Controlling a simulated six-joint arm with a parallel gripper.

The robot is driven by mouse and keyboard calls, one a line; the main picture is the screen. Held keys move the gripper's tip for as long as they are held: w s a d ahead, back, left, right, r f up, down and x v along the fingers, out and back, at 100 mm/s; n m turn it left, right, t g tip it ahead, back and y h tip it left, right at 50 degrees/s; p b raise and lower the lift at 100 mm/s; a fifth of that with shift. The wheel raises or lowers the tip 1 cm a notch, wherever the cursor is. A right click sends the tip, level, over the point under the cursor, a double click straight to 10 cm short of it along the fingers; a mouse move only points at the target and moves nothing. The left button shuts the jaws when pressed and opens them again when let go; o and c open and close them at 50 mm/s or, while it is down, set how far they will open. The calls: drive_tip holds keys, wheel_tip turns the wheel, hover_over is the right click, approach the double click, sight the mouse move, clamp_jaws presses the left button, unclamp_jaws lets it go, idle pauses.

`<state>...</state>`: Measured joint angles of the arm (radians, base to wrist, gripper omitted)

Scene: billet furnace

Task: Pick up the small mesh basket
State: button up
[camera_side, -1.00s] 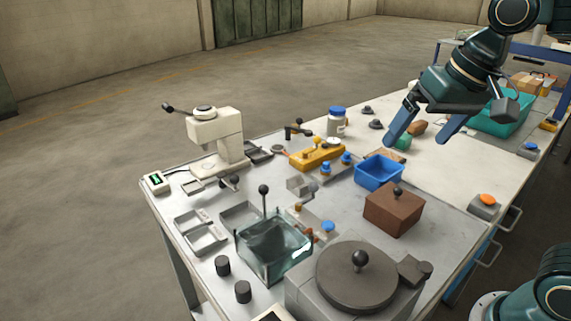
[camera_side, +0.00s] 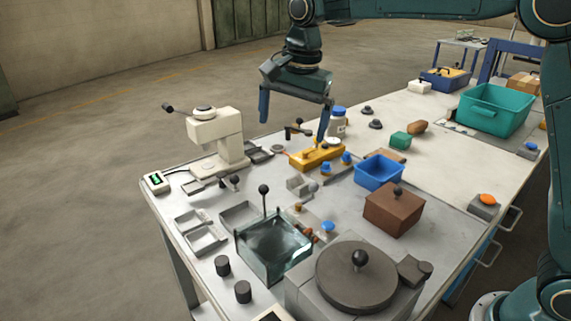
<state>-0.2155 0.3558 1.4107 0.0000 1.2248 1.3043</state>
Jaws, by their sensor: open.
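My gripper (camera_side: 293,129) is open, its two blue fingers pointing down with nothing between them. It hangs above the back of the metal table, by the yellow block (camera_side: 316,156) and behind the glass tank (camera_side: 273,252). I cannot clearly make out a small mesh basket. A thin upright rod with a black knob (camera_side: 263,189) rises at the glass tank; whether it belongs to a basket inside is unclear. Small shallow trays (camera_side: 240,213) lie left of the tank, too small to tell if any is mesh.
A cream press (camera_side: 216,140) stands left of my gripper. A blue bin (camera_side: 379,172), a brown box (camera_side: 394,210) and a round-lidded furnace (camera_side: 356,277) stand to the right and front. A teal bin (camera_side: 494,108) is at the far right. White tabletop there is mostly clear.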

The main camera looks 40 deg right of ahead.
drive_tip(key=w+a+f+m+g, duration=0.2)
drive_tip(key=w+a+f+m, duration=0.3)
drive_tip(key=w+a+f, duration=0.5)
hover_over(244, 222)
drive_tip(key=shift+m, duration=0.3)
drive_tip(key=shift+f, duration=5.1)
drive_tip(key=shift+f, duration=2.6)
drive_tip(key=c, duration=1)
drive_tip(key=shift+w+r, duration=0.1)
drive_tip(key=shift+r, duration=0.1)
drive_tip(key=shift+c, duration=0.2)
